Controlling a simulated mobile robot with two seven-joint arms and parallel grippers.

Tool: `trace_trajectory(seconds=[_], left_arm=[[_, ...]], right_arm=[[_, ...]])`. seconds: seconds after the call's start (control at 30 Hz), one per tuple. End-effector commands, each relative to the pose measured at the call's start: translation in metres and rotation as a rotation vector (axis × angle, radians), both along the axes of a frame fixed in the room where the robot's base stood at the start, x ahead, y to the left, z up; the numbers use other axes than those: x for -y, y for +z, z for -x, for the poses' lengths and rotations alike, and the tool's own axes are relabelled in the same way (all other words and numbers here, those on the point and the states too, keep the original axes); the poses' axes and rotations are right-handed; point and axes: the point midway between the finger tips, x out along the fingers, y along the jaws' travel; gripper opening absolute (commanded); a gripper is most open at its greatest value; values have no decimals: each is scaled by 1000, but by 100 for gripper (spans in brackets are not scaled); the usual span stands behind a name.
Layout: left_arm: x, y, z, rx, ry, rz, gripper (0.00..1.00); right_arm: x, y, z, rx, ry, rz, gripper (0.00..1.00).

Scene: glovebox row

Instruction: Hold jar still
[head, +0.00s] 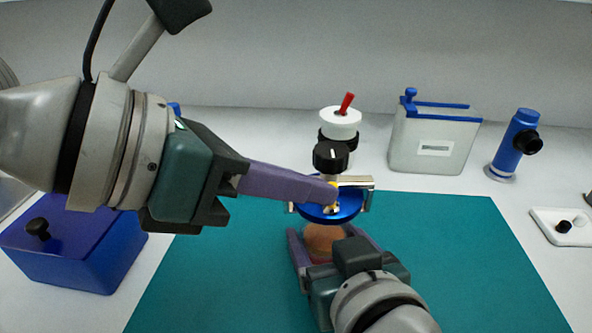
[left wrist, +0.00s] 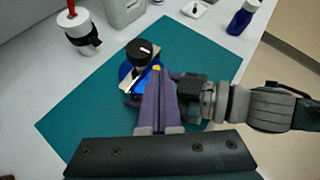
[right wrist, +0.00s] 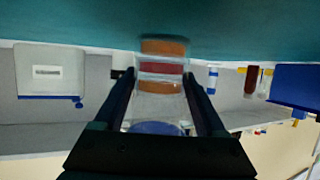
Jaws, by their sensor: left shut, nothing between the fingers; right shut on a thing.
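The jar (head: 325,243) stands upright on the teal mat, with orange and red bands showing through its clear wall in the right wrist view (right wrist: 161,68). Its blue lid (head: 330,213) carries a metal crosspiece (head: 355,182) and a black knob (head: 331,156). My right gripper (head: 330,238) is shut on the jar, one finger on each side, below the lid. My left gripper (head: 334,196) is shut and empty, its purple fingers together with the tips at the lid's top beside the knob. Whether they touch it I cannot tell. The left fingers hide part of the lid.
The teal mat (head: 460,260) is mostly clear. A blue box (head: 80,245) is at left, a white plate (head: 565,228) at right.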

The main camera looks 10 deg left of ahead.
Motion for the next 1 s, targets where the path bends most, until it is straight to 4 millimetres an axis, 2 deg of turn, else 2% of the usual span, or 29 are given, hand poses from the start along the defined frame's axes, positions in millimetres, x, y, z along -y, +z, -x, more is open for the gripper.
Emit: trace_trajectory(seconds=[0.37,0.67,1.0], left_arm=[[13,6,-1,0,-1,1,0],[12,6,-1,0,0,0,0],[12,20,-2,1,-1,0,0]], right_arm=[[0,-1,0,-2,0,1,0],[0,-1,0,-2,0,1,0],[0,-1,0,-2,0,1,0]])
